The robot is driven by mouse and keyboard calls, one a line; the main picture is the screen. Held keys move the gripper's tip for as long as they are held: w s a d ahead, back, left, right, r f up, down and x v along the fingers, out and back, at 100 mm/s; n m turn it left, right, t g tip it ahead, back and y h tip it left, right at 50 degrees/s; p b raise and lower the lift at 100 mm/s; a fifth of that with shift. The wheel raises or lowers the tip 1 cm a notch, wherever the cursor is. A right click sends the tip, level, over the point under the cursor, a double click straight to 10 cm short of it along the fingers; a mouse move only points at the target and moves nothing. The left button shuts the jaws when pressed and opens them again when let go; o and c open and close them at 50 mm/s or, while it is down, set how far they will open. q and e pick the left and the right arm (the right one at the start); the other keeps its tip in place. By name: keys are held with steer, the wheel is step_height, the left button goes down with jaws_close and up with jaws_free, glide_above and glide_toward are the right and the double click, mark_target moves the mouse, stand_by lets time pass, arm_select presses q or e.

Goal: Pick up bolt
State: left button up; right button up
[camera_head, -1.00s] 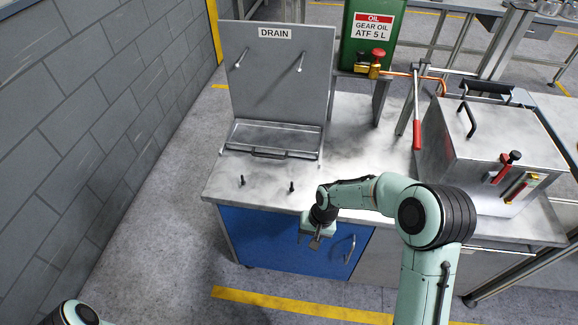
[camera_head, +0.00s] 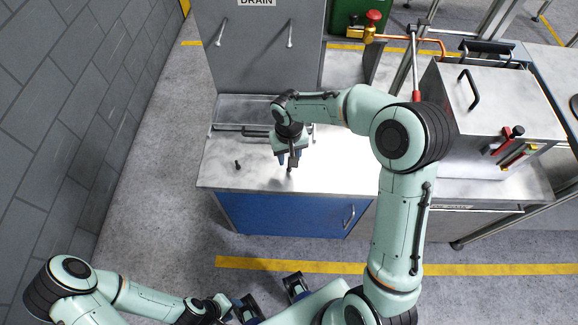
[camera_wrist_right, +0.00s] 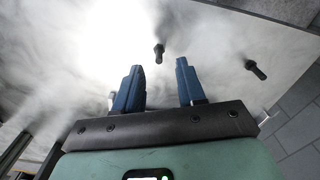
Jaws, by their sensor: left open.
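Two small dark bolts stand on the metal worktop. The left bolt (camera_head: 237,164) is clear of any gripper; it also shows in the right wrist view (camera_wrist_right: 254,68). The right bolt (camera_head: 290,170) is by the fingertips of my right gripper (camera_head: 291,159). In the right wrist view this bolt (camera_wrist_right: 158,52) appears in the gap between the blue fingers (camera_wrist_right: 158,74), a little beyond their tips. My right gripper is open and empty, pointing down over the worktop. My left gripper (camera_head: 272,298) is open and empty low in the head view, away from the bolts.
A worktop (camera_head: 335,180) with a blue cabinet front (camera_head: 285,215) carries the bolts. Behind them is a drain tray with an upright panel (camera_head: 258,50). A metal box (camera_head: 490,120) with handles stands at the right. A brick wall (camera_head: 70,100) is at the left.

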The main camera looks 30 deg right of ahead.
step_height(320, 180, down, 5)
steer(key=shift+d+f, duration=0.15)
steer(key=shift+f, duration=0.05)
jaws_close()
